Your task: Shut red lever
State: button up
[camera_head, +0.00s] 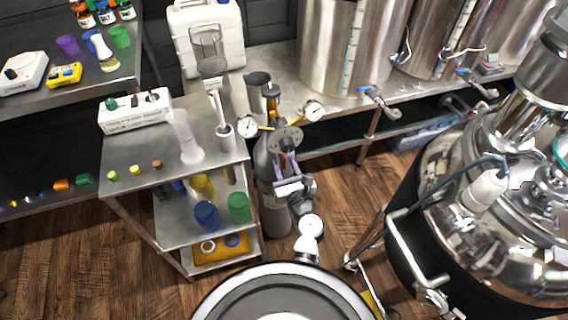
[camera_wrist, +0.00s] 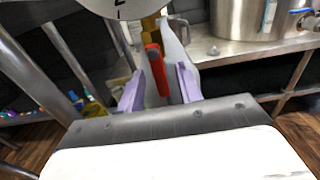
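The red lever (camera_wrist: 154,62) shows in the wrist view, long and narrow, in front of a yellow-brass fitting (camera_wrist: 149,28). My gripper (camera_wrist: 161,73) is open, with its two purple fingers apart. The lever appears between them, nearer the left finger; I cannot tell whether either finger touches it. In the head view my gripper (camera_head: 286,163) is at the upper front of a grey gas cylinder (camera_head: 272,211), below its regulator. The lever is mostly hidden there by the gripper and the fittings.
Two round gauges, left (camera_head: 247,127) and right (camera_head: 313,110), flank the cylinder top. A steel cart (camera_head: 136,181) with labware stands close on the left. A steel bench (camera_head: 285,94) with tanks is behind. A large kettle (camera_head: 427,185) is on the right. Wooden floor lies between.

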jog(key=shift+c, duration=0.3)
grip_shut()
jog(key=shift+w+d+r+n+b, duration=0.15)
jog(key=shift+d+r+n+b, duration=0.4)
jog(key=shift+n+b, duration=1.7)
jog(key=shift+w+d+r+n+b, duration=0.2)
jog(key=shift+d+r+n+b, duration=0.4)
jog(key=shift+n, duration=3.1)
jog(key=shift+w+d+r+n+b, duration=0.15)
jog(key=shift+d+r+n+b, duration=0.25)
jog(key=shift+n+b, duration=1.9)
jog(key=shift+a+r+n+p, duration=0.1)
jog(key=shift+r+n+p, duration=0.05)
jog(key=shift+n+p, duration=0.6)
